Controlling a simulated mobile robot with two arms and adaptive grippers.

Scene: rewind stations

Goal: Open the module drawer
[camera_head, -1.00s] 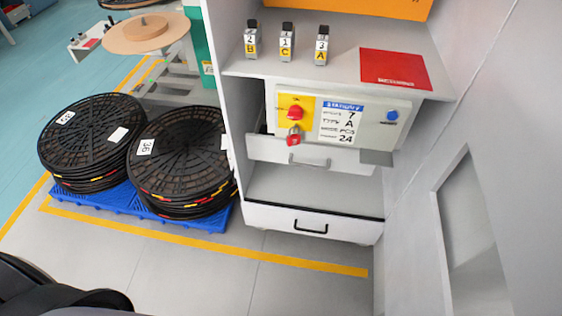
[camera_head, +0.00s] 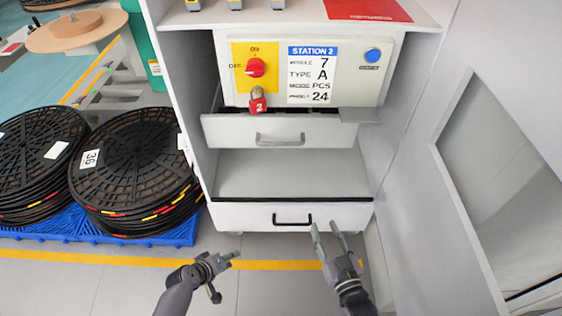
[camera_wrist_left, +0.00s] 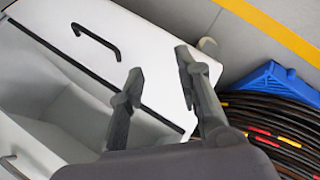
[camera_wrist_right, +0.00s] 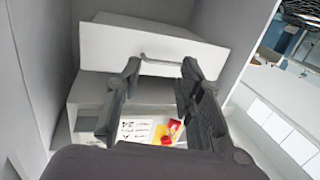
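The station cabinet has two drawers. The upper drawer (camera_head: 335,133) has a white front and a grey handle (camera_head: 280,139); a dark gap shows above its front. The lower drawer (camera_head: 240,215) has a black handle (camera_head: 292,219) and looks shut. My right gripper (camera_head: 326,228) is open and empty, in front of the lower drawer's right part in the head view. In the right wrist view the upper drawer (camera_wrist_right: 110,45) and its handle lie beyond the fingers. My left gripper (camera_wrist_left: 158,65) is open and empty; the lower drawer (camera_wrist_left: 150,75) lies beyond it.
The control panel (camera_head: 225,70) above the drawers carries a red knob (camera_head: 256,67), a red padlock (camera_head: 258,101) and a blue button (camera_head: 372,55). Stacked black reels (camera_head: 130,160) stand on blue pallets (camera_head: 180,234) at left. Floor in front is clear.

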